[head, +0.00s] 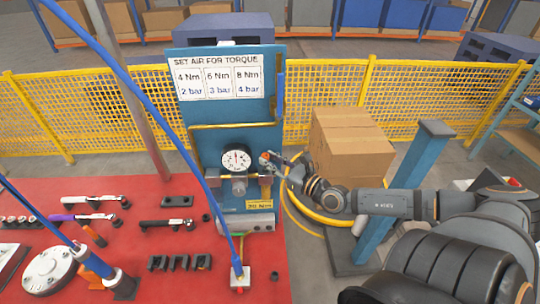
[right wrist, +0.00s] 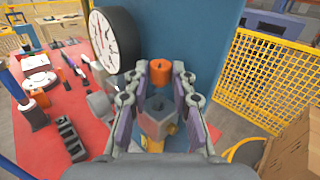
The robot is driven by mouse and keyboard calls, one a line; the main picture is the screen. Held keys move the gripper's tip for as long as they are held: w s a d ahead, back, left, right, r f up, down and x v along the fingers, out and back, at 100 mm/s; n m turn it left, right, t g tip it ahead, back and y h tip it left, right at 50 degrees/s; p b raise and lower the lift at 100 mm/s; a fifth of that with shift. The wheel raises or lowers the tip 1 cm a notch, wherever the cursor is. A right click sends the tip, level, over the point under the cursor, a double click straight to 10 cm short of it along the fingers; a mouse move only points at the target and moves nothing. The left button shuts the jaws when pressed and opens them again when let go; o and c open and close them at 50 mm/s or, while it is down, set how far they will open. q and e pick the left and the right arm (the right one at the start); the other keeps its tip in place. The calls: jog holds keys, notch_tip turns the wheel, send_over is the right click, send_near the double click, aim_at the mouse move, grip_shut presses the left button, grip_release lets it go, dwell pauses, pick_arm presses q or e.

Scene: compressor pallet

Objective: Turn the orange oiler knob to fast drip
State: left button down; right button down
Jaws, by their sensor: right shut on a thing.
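The orange oiler knob (right wrist: 161,70) is a small cylinder with a dark opening in its top. In the right wrist view it sits between the fingertips of my right gripper (right wrist: 160,78), which is shut on it. A grey block-shaped body (right wrist: 157,120) shows below the knob between the fingers. In the head view my right gripper (head: 270,160) reaches in from the right to the blue panel (head: 218,115), just right of the round gauge (head: 236,159). The knob is small and mostly covered there. Drip marks cannot be read. My left gripper is not in view.
The gauge (right wrist: 114,40) is close to the left finger in the wrist view. The red table (head: 130,270) holds several wrenches and sockets. Blue hoses cross the left side. A cardboard box (head: 345,145) and yellow mesh fence (head: 420,95) stand right and behind.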

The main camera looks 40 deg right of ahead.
jog(key=shift+d+f+n+g+y, duration=0.15)
jog(key=shift+n+g+y, duration=0.35)
jog(key=shift+n+y, duration=0.7)
jog(key=shift+y, duration=0.4)
jog(key=c, duration=1.1)
grip_release()
jog(key=shift+w, duration=0.1)
jog(key=shift+c, duration=0.5)
